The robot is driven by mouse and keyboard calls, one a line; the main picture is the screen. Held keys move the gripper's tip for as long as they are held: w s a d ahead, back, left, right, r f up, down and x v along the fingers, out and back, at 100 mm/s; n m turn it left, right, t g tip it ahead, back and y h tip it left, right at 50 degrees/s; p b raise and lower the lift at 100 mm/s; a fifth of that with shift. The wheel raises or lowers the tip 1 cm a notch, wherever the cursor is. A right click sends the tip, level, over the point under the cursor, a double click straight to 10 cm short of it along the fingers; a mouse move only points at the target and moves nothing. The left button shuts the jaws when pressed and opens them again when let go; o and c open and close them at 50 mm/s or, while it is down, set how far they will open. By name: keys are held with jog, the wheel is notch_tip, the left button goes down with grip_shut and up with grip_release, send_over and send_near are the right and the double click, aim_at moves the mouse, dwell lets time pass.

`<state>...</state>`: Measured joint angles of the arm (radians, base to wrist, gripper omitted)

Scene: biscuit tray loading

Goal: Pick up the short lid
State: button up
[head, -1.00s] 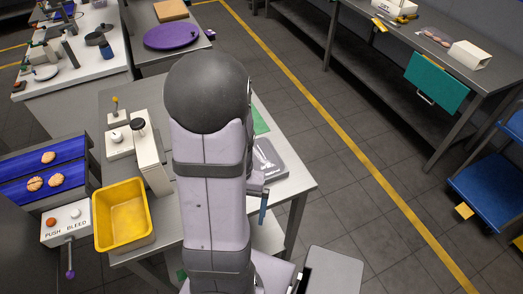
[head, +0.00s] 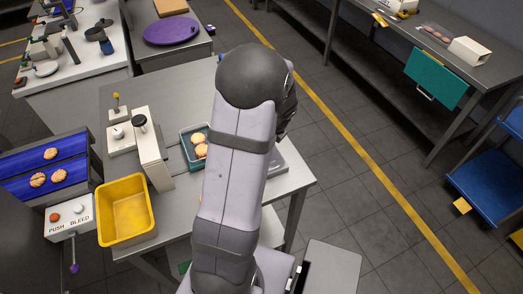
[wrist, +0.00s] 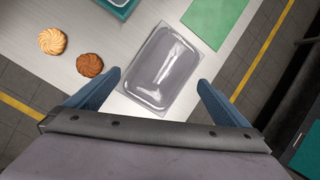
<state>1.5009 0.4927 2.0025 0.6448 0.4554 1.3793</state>
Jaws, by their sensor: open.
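The short lid looks like a clear, grey, shallow rectangular cover (wrist: 162,68) lying on the light table. It sits slightly tilted in the wrist view, with bright glare down its middle. My gripper (wrist: 159,80) is open, its two blue fingers apart at the left and right of the lid's near part. Nothing is held between them. How high the fingers are above the lid cannot be told. In the head view my arm covers the gripper and most of the lid; only a grey edge (head: 278,166) shows beside the arm.
A pale biscuit (wrist: 52,41) and a browner one (wrist: 90,65) lie left of the lid. A teal tray (wrist: 121,12) is partly visible beyond them, and a green sheet (wrist: 217,20) lies behind the lid. A yellow bin (head: 149,227) stands at the table's left.

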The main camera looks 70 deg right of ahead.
jog(key=m, duration=0.3)
jog(key=shift+s+d+r, duration=0.1)
jog(key=shift+s+d, duration=0.05)
jog(key=shift+d, duration=0.2)
jog(key=shift+m, duration=1.3)
jog(key=shift+d+p+x, duration=0.15)
jog(key=shift+x, duration=1.7)
jog(key=shift+d+p+x, duration=0.15)
jog(key=shift+x, duration=1.7)
jog(key=shift+r, duration=0.1)
jog(key=c, duration=0.8)
